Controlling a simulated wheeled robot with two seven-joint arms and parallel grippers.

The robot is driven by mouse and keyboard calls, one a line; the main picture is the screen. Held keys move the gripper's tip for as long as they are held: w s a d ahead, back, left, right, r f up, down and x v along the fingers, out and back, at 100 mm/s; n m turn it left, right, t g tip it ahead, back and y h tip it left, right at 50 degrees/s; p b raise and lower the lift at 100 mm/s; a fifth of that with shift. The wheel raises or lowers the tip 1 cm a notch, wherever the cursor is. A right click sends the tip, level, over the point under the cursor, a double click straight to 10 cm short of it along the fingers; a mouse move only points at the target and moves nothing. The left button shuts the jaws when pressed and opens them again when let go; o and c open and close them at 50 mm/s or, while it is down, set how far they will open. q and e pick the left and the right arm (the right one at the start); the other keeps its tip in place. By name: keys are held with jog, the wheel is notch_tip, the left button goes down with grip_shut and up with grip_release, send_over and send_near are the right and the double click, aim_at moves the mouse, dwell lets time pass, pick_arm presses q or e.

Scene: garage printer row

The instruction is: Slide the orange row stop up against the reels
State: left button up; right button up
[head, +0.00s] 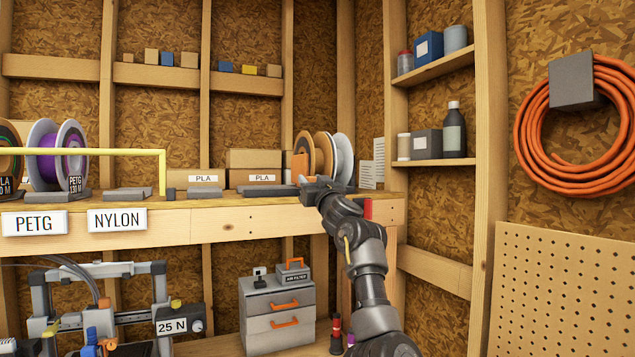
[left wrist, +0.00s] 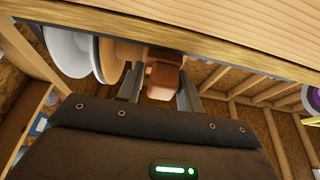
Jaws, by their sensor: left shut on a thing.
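The orange row stop (head: 300,166) stands on the shelf, just left of a group of tan and pale reels (head: 323,152). My left gripper (head: 308,183) reaches in low at the front of the stop. In the left wrist view the stop (left wrist: 162,76) sits between the two fingers of my left gripper (left wrist: 160,92), which is shut on it. A tan reel (left wrist: 120,58) is close beside the stop there, with a pale reel (left wrist: 72,50) beyond it. I cannot tell whether stop and reel touch. My right gripper is not in view.
The wooden shelf (head: 230,216) carries boxes labelled PLA (head: 264,178) behind and left of the stop. A yellow bar (head: 85,152) and PETG reels (head: 72,155) are at the left. A red piece (head: 368,209) is at the shelf's right end. A grey drawer unit (head: 278,310) stands below.

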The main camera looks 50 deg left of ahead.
pick_arm(q)
jog(key=o, duration=0.8)
jog(key=shift+w, duration=0.15)
jog(key=shift+c, duration=0.2)
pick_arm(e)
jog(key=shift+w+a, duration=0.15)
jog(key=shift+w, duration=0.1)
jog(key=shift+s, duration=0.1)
pick_arm(q)
jog(key=shift+d+f, duration=0.2)
jog(key=shift+d, duration=0.1)
jog(key=b+v, duration=0.5)
jog(key=v, duration=0.5)
jog(key=shift+b, duration=0.3)
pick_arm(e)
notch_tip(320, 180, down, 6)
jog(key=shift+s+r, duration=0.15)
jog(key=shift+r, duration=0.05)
pick_arm(q)
jog(key=shift+d, duration=0.1)
